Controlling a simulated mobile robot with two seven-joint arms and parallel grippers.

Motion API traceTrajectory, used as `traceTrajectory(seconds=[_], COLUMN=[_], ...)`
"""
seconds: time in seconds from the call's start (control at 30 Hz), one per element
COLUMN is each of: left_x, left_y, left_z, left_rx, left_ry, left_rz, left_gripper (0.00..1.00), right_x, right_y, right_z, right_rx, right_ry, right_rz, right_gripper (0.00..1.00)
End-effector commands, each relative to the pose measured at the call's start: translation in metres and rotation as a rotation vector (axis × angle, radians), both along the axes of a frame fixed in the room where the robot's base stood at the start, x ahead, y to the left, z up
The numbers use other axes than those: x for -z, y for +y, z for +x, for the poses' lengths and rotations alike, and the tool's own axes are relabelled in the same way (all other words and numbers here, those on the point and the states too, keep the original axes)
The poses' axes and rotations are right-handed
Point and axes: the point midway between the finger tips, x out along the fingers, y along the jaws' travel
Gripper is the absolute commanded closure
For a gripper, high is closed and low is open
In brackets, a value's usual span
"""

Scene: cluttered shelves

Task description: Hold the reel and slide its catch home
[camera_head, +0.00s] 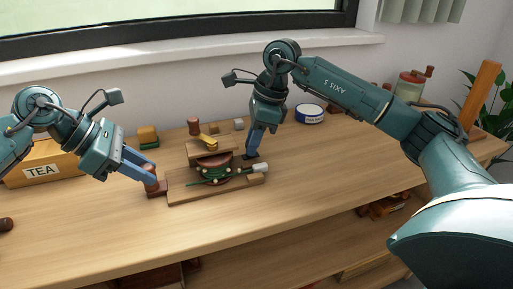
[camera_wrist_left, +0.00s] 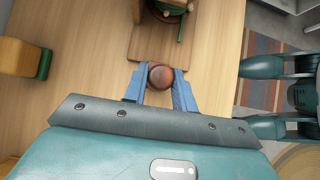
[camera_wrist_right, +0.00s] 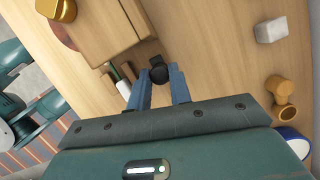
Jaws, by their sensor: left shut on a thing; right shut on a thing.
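The reel (camera_head: 214,173), with green parts, sits under a wooden block on a wooden base board (camera_head: 185,193). My left gripper (camera_head: 155,180) is shut on a round brown knob at the board's left end; the knob (camera_wrist_left: 160,76) lies between the fingertips in the left wrist view. My right gripper (camera_head: 250,154) points down behind the reel's right side. In the right wrist view it is shut on a small black knob (camera_wrist_right: 159,73) beside the wooden block (camera_wrist_right: 100,25). I cannot tell which part is the catch. The reel's back is hidden.
A TEA box (camera_head: 42,168) stands at the left. A yellow-and-green block (camera_head: 148,137), a brown peg (camera_head: 194,126) and a blue-rimmed white tin (camera_head: 310,114) stand behind. The bench front (camera_head: 110,240) is clear.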

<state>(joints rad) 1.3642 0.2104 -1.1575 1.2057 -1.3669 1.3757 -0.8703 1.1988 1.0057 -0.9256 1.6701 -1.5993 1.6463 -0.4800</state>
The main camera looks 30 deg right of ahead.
Motion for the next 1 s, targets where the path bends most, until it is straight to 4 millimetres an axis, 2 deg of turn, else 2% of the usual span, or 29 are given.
traceTrajectory(seconds=[0.47,0.5,0.8,1.0], left_x=[0.0004,0.0004,0.0003,0.0004], left_y=[-0.0015,-0.0015,-0.0010,-0.0007], left_z=[-0.0011,-0.0011,-0.0008,-0.0006], left_rx=[0.003,0.003,0.002,0.001], left_ry=[0.001,0.001,0.001,0.000], left_rz=[-0.002,-0.002,-0.002,-0.001], left_gripper=[1.00,1.00,1.00,1.00], right_x=[-0.0006,-0.0007,-0.0003,-0.0005], right_y=[0.0095,0.0093,0.0079,0.0074], right_z=[0.0018,0.0018,0.0017,0.0017], right_rx=[-0.004,-0.003,-0.001,-0.001], right_ry=[-0.002,-0.001,0.000,-0.001], right_rz=[0.005,0.004,0.002,0.001], right_gripper=[1.00,0.77,0.54,0.54])
